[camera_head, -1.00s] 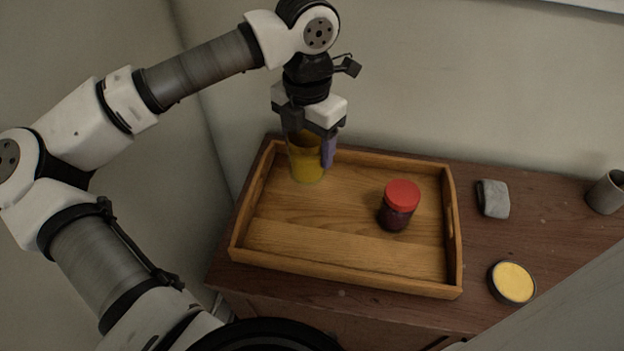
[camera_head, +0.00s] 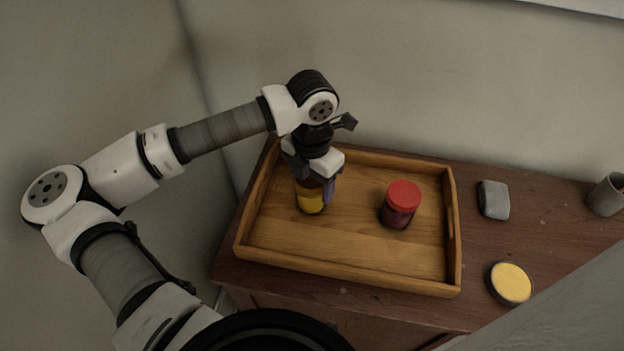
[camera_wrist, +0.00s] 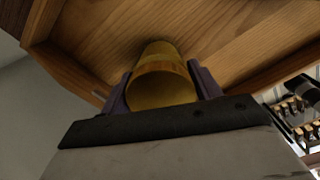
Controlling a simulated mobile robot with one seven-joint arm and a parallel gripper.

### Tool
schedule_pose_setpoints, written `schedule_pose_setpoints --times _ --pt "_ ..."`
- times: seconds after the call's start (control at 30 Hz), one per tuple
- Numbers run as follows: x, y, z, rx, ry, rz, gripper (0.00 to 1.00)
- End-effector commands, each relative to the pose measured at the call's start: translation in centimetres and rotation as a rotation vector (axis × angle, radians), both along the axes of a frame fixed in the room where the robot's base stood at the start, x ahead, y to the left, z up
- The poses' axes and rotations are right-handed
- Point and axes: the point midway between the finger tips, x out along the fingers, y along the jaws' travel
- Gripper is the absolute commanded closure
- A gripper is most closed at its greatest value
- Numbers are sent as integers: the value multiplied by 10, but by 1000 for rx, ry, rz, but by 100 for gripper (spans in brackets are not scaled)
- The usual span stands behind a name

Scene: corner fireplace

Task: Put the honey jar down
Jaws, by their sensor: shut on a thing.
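The honey jar (camera_head: 311,203) is a yellow, glassy cylinder at the left part of the wooden tray (camera_head: 341,272). My gripper (camera_head: 315,188) is above it with its fingers around its upper part, shut on it. In the wrist view the jar (camera_wrist: 162,82) sits between the two purple-grey fingers (camera_wrist: 161,92), with the tray's wooden floor (camera_wrist: 215,30) close behind it. The jar looks upright. Whether its base touches the tray floor I cannot tell. The gripper hides the jar's top in the head view.
A dark jar with a red lid (camera_head: 402,196) stands in the tray, right of the honey jar. On the brown cabinet top (camera_head: 560,235), right of the tray, are a grey block (camera_head: 493,199), a round yellow-topped tin (camera_head: 509,283) and a grey cup (camera_head: 607,194). The tray's middle front is bare.

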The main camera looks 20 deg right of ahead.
Motion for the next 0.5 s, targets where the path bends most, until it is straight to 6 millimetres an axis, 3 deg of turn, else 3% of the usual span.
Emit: schedule_pose_setpoints --times 0.17,0.2,0.37,0.5 --pt "0 0 -4 0 -1 0 71" --pt "0 0 -3 0 0 0 35" --pt "0 0 -3 0 0 0 16" --pt "0 0 -3 0 0 0 16"
